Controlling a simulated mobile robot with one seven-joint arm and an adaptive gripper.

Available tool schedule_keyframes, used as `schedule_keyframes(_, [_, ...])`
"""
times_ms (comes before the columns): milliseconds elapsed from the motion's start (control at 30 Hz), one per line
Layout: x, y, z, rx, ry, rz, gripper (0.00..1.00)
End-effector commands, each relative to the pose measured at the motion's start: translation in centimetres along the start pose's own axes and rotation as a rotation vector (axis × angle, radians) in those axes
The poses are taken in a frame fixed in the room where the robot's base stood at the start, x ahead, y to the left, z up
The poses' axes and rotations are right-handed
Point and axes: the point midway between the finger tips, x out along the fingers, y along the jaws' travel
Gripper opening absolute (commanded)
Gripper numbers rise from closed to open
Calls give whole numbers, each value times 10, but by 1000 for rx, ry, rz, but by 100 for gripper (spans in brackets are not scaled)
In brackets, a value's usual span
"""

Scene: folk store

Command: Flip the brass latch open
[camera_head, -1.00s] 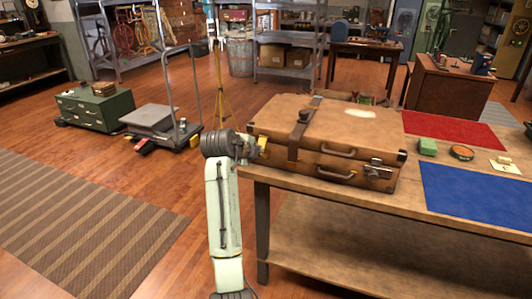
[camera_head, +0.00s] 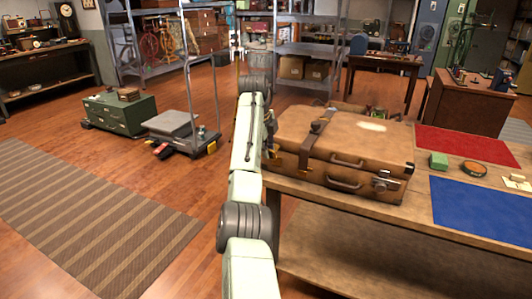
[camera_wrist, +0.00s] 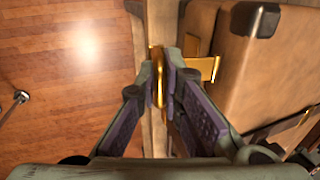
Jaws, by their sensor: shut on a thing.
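The brown leather suitcase (camera_head: 345,136) lies flat on the workbench with its lid down. The brass latch (camera_wrist: 206,68) is on the suitcase's end face, and its plate shows to the right of my fingers in the wrist view. My gripper (camera_wrist: 166,78) is shut on the latch's upright golden part, which shows between the fingertips. In the head view my arm covers most of the gripper, and only a bit of brass shows at the suitcase's left end. A second catch (camera_head: 384,183) is on the suitcase's front.
A flat cart (camera_head: 182,134) stands behind on the left.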

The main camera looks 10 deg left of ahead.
Motion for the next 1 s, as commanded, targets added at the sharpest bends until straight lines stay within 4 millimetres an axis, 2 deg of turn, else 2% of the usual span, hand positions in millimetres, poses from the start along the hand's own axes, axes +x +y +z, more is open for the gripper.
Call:
schedule_keyframes(400, [-5,-4,-1,2,2,78,0])
schedule_keyframes(967, [-5,-5,-1,4,1,85,0])
schedule_keyframes(1000, [-5,-5,-1,4,1,85,10])
